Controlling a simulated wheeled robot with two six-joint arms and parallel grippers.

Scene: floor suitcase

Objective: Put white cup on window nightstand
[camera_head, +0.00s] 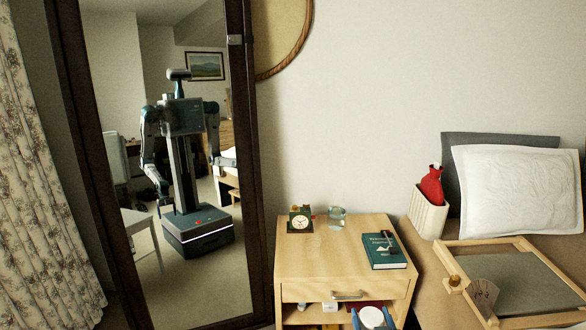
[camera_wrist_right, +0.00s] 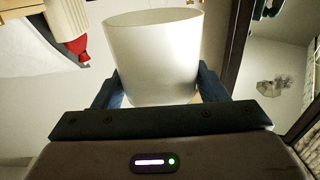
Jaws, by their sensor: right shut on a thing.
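The white cup (camera_wrist_right: 153,58) fills the upper middle of the right wrist view, between the two dark fingers of my right gripper (camera_wrist_right: 152,88). The gripper is shut on it. In the head view the white cup (camera_head: 371,317) and my right gripper (camera_head: 372,322) show at the bottom edge, in front of the nightstand. The light wood nightstand (camera_head: 325,262) stands against the wall, between the mirror and the bed. The cup is apart from its top. My left gripper is not in view, except perhaps in the mirror reflection.
On the nightstand top are a clock (camera_head: 300,220), a glass (camera_head: 337,217) and a teal book (camera_head: 384,251) with a dark item on it. The front middle of the top is clear. A tall mirror (camera_head: 262,200) stands left. A framed tray (camera_head: 520,272) lies on the bed at right.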

